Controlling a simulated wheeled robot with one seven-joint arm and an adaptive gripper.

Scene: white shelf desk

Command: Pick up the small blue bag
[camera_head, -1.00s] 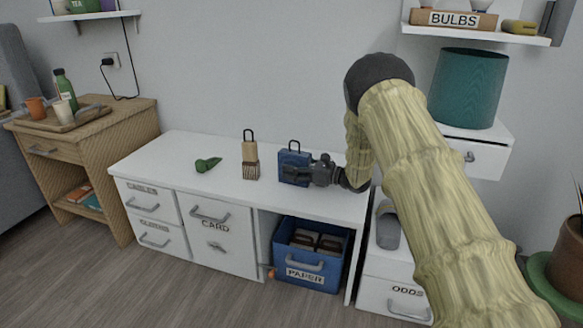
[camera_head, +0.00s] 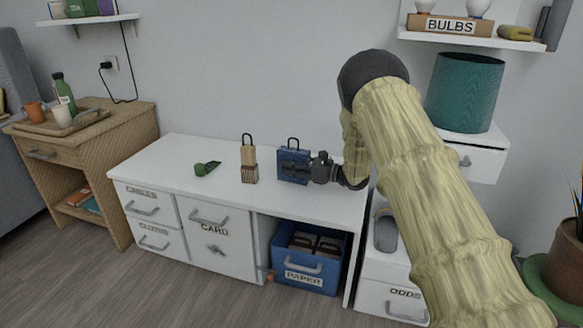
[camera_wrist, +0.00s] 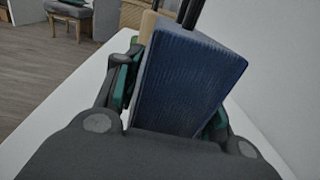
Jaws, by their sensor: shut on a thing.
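The small blue bag (camera_head: 291,153) has a dark loop handle and is upright at the back right of the white desk (camera_head: 215,187). My gripper (camera_head: 293,170) reaches it from the right and is shut on it. In the wrist view the blue bag (camera_wrist: 188,80) fills the space between the two fingers, one on each side. The bag's lower edge is close to the desk top; I cannot tell whether it touches.
A tan bag with a striped base (camera_head: 249,160) stands just left of the blue bag. A green object (camera_head: 207,168) lies further left. Below the desk is a blue PAPER bin (camera_head: 310,271). A teal cylinder (camera_head: 465,92) stands right of my arm.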

